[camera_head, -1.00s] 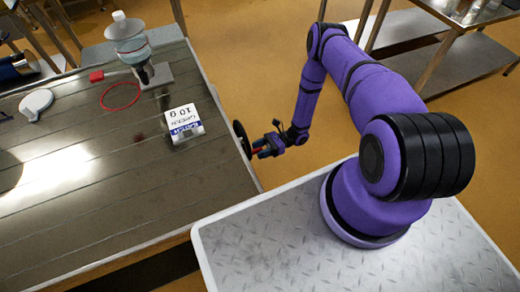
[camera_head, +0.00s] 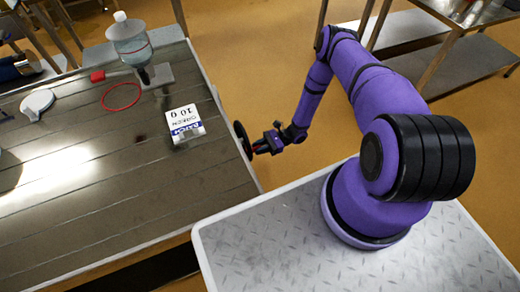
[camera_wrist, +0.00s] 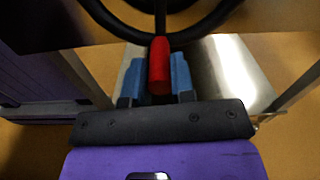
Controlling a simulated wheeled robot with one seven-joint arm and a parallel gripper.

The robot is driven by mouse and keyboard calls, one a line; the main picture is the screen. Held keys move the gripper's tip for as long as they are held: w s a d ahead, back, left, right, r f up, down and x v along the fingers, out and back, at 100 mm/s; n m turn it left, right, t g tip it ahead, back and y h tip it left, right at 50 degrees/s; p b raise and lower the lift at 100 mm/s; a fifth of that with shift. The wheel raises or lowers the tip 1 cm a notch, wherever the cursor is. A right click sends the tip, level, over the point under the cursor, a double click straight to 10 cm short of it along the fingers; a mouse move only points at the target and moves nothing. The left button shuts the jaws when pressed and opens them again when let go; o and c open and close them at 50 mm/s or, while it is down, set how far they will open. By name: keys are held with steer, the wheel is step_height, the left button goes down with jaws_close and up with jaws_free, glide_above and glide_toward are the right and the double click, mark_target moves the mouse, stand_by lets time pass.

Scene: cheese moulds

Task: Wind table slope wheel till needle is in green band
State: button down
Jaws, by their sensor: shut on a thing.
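The slope wheel (camera_head: 243,139) is a black wheel on the right side of the metal table (camera_head: 70,205). Its dark rim and a spoke also show at the top of the wrist view (camera_wrist: 190,36). A red handle (camera_wrist: 159,66) stands out from the rim. My gripper (camera_head: 262,147) is at the wheel, and its blue fingers are shut on the red handle in the wrist view. I cannot make out a needle or a green band.
A clear bottle (camera_head: 131,40), a red ring (camera_head: 121,96), a small red block (camera_head: 97,76) and a white paddle-shaped thing (camera_head: 37,103) are on the table's far part. A steel shelf table (camera_head: 455,55) stands back right. Floor is open between.

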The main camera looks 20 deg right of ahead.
steer(key=w+r+n, duration=0.2)
steer(key=w+n, duration=0.4)
steer(key=n, duration=0.4)
steer(key=shift+w+r+n, duration=0.2)
steer(key=shift+n, duration=0.2)
stand_by(0.4)
steer(key=c, duration=1)
jaws_free()
steer(key=shift+o, duration=0.2)
steer(key=d, duration=1.1)
